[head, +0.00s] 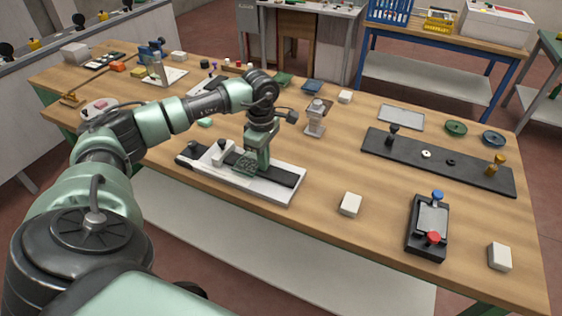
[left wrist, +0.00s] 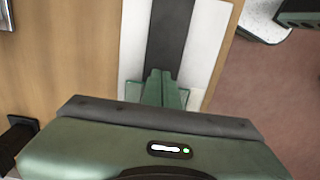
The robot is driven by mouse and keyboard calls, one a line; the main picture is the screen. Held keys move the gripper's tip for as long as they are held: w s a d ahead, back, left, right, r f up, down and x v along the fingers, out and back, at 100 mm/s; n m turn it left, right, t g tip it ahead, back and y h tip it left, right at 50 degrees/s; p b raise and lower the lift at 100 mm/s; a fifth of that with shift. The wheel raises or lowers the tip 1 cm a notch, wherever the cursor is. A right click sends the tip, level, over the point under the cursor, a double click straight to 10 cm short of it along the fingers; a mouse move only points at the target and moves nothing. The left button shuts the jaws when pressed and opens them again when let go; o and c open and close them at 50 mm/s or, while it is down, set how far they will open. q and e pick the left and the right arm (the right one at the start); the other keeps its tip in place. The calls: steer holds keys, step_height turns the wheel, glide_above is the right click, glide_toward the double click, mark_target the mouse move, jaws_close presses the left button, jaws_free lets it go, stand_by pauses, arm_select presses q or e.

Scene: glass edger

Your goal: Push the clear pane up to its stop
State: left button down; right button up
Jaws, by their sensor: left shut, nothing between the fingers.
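The edger (head: 285,190) is a long white base with a black strip along its top and a white block (head: 220,151) standing towards its left end. It also shows in the left wrist view (left wrist: 205,45), its black strip (left wrist: 168,35) running away from me. My left gripper (head: 250,168) is shut and empty, pointing down at the strip, right of the white block. Its green fingers (left wrist: 164,90) are together over the strip; I cannot tell whether they touch it. My right gripper is not in view.
To the right are a long black board (head: 440,163) with knobs, a black fixture (head: 416,240) with red and blue knobs, and white blocks (head: 350,204). A grey stand (head: 316,118) is close behind my gripper. The table's front edge lies just before the edger.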

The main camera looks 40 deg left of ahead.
mark_target(252, 162)
arm_select(q)
steer(key=shift+s+a+b, duration=0.25)
steer(key=shift+a, duration=0.75)
steer(key=shift+s+a+b, duration=0.2)
steer(key=shift+a+b, duration=0.05)
steer(key=shift+a, duration=0.75)
steer(key=shift+r, duration=0.15)
steer(key=shift+w+d+r+p, duration=0.1)
steer(key=shift+d+r+p, duration=0.1)
steer(key=shift+r+p, duration=0.5)
steer(key=shift+s+d+r+p, duration=0.15)
steer(key=shift+r+p, duration=0.4)
steer(key=shift+r, duration=0.35)
steer(key=shift+w+d+r+p, duration=0.2)
steer(key=shift+r+p, duration=0.4)
steer(key=shift+r, duration=0.2)
